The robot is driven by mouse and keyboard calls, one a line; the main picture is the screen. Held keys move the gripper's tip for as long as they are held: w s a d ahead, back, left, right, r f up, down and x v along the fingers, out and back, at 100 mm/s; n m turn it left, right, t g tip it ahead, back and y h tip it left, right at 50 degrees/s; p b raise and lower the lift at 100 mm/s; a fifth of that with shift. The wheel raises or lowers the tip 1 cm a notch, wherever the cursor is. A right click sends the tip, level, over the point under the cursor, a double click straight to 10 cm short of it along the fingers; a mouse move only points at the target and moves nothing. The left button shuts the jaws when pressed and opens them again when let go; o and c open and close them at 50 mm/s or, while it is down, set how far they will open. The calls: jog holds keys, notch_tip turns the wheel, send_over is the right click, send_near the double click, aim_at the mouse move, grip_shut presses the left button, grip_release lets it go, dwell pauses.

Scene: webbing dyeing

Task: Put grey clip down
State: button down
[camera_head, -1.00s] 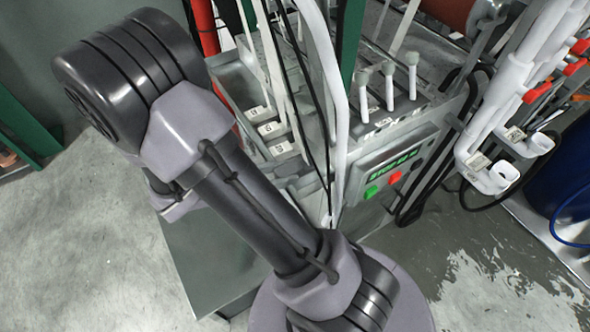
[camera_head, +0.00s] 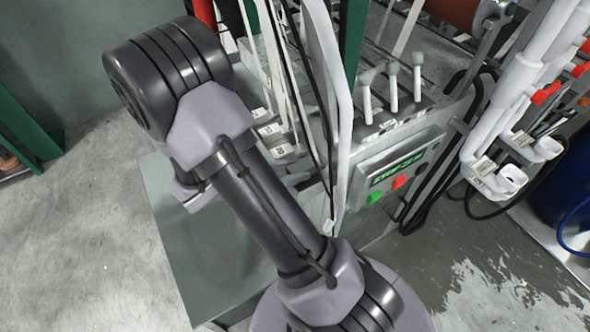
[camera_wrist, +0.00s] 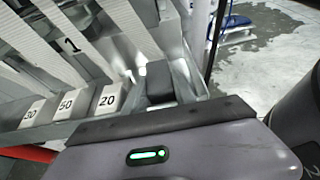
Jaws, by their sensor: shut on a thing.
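My gripper (camera_wrist: 160,84) shows in the wrist view as a dark finger end above the grey gripper body with a green light. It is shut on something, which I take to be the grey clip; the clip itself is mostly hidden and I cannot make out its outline. The gripper is beside white webbing strips and pale blocks marked 30 (camera_wrist: 33,110), 50 (camera_wrist: 70,103) and 20 (camera_wrist: 109,99).
A machine with a control panel (camera_head: 400,171), green and red buttons and upright levers (camera_head: 391,86) stands right of my arm. White pipes (camera_head: 510,90) and a blue drum (camera_head: 563,182) are further right. A grey-green flat surface (camera_head: 195,240) lies below my arm.

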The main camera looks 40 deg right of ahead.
jog(key=shift+s+f, duration=0.15)
jog(key=shift+f, duration=0.3)
jog(key=c, duration=1)
grip_release()
jog(key=shift+s, duration=0.1)
jog(key=shift+r, duration=0.25)
jog(key=d+r+p+v, duration=0.1)
jog(key=p+v, duration=0.3)
jog(key=v, duration=0.9)
jog(key=s+a+r+m+t+y, duration=0.3)
jog(key=a+r+m+y, duration=0.1)
jog(key=r+m+y, duration=0.1)
jog(key=s+a+r+m+t+y, duration=0.3)
jog(key=a+r+m+y, duration=0.1)
jog(key=m, duration=0.4)
jog(key=s+a+r+m+t+y, duration=0.2)
jog(key=a+r+m+y, duration=0.3)
jog(key=r, duration=0.3)
jog(key=shift+s+a+r+m+t+y, duration=0.1)
jog(key=shift+s+m+t+y, duration=0.1)
jog(key=shift+s+m+y, duration=0.15)
jog(key=shift+s+a+r+m+t+y, duration=0.15)
jog(key=shift+s+m+t+y, duration=0.1)
jog(key=shift+m, duration=0.2)
notch_tip(320, 180, down, 6)
jog(key=b, duration=0.6)
jog(key=shift+d+f, duration=0.1)
jog(key=shift+f, duration=0.1)
